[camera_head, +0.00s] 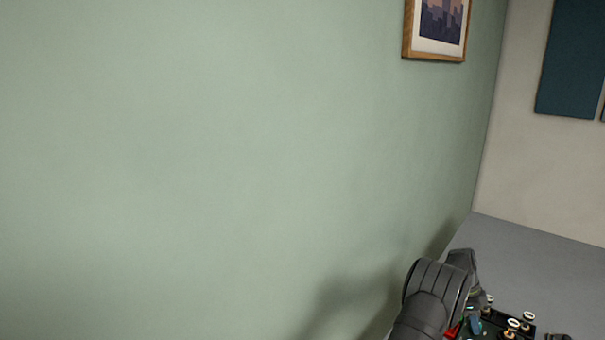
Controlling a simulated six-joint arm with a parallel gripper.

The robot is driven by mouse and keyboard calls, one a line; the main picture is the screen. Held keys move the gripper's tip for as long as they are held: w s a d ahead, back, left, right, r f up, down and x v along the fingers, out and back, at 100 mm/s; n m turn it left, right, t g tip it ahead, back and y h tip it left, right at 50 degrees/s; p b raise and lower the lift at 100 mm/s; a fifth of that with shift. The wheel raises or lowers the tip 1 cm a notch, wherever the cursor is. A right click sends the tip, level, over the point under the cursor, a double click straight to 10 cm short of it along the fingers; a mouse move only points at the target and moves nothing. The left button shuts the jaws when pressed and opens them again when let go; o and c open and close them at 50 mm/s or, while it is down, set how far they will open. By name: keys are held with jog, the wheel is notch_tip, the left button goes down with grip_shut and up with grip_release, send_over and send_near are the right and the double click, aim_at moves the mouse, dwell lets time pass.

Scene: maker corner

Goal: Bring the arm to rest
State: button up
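Part of my dark grey arm (435,290) shows at the bottom edge, right of the middle. It stands in front of the green wall and the grey surface. A rounded joint and a narrower dark link behind it are visible. The rest of the arm is cut off by the frame's lower edge. I see no gripper fingers in this view, so what my gripper holds, if anything, is hidden.
A grey tabletop (545,265) fills the lower right, its back part bare. Small dark, red and gold-ringed parts (513,326) lie close right of my arm, partly cut off. A green wall (220,160) rises behind. A framed picture (437,52) and dark blue panels (570,60) hang above.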

jog(key=n+t, duration=0.1)
jog(key=n, duration=0.1)
jog(key=n+t+h, duration=0.1)
jog(key=n, duration=0.2)
jog(key=shift+s+a+n, duration=0.1)
jog(key=shift+s+n, duration=0.1)
jog(key=shift+n, duration=0.1)
jog(key=n+t, duration=0.1)
jog(key=n, duration=0.2)
jog(key=n+t, duration=0.1)
jog(key=n, duration=0.2)
jog(key=shift+s, duration=0.15)
jog(key=shift+s+n+t+y, duration=0.1)
jog(key=shift+n+t+y, duration=0.35)
jog(key=shift+n, duration=0.9)
jog(key=shift+s+n+t+y, duration=0.1)
jog(key=shift+n+t+y, duration=0.15)
jog(key=shift+n+t, duration=0.75)
jog(key=shift+n+g, duration=0.35)
jog(key=shift+n, duration=0.3)
dwell(0.5)
